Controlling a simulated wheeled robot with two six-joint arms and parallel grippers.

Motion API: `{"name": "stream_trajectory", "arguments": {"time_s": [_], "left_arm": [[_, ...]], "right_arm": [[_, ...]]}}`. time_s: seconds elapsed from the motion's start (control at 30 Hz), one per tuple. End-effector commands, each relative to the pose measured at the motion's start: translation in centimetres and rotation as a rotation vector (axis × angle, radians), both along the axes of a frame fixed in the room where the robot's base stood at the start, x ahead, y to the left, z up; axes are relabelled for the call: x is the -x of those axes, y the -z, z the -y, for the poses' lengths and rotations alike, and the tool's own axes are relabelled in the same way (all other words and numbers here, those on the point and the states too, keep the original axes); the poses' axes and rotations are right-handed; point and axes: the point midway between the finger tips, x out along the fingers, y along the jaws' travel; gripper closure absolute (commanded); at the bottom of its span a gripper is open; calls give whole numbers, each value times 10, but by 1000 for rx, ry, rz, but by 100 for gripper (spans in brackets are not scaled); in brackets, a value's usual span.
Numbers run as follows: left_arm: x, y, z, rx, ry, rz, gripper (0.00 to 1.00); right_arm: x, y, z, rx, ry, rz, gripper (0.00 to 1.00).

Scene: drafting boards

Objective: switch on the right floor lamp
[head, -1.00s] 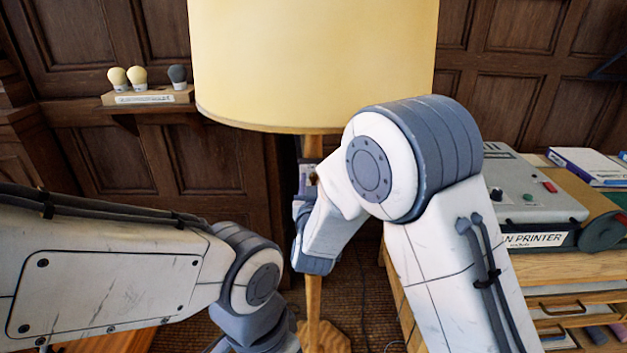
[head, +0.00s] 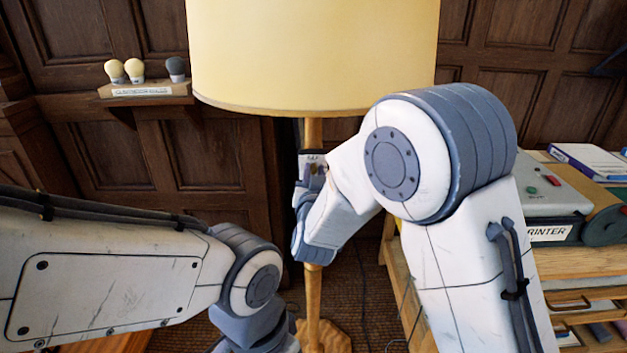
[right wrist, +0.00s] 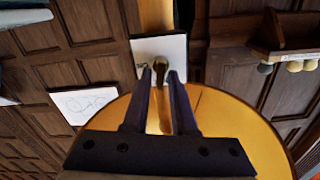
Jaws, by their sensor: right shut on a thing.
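The floor lamp has a large pale yellow shade (head: 314,55) on a wooden pole (head: 313,132), with a wooden foot (head: 325,338). I cannot tell whether it is lit. A white switch plate (head: 312,158) is on the pole below the shade. In the right wrist view the plate (right wrist: 176,47) carries a brass knob (right wrist: 160,70). My right gripper (right wrist: 161,76) is shut on this knob, one finger on each side. In the head view my right gripper (head: 312,176) is at the plate, partly hidden by its own wrist. My left arm is low at left; its fingers are out of frame.
A shelf (head: 150,90) with several bulbs is on the panelled wall at left. A printer (head: 545,200) stands on a wooden bench at right, partly behind my right arm. A cable lies on the floor right of the lamp. A sketch (right wrist: 84,102) shows in the right wrist view.

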Motion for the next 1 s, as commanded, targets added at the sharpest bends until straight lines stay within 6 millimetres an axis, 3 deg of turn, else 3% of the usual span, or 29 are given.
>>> {"name": "stream_trajectory", "arguments": {"time_s": [0.03,1.0], "left_arm": [[0,14,0,0,0,0,17],[0,151,0,0,0,0,17]], "right_arm": [[0,5,1,-42,1,4,100],[0,13,8,-961,0,2,100]]}}
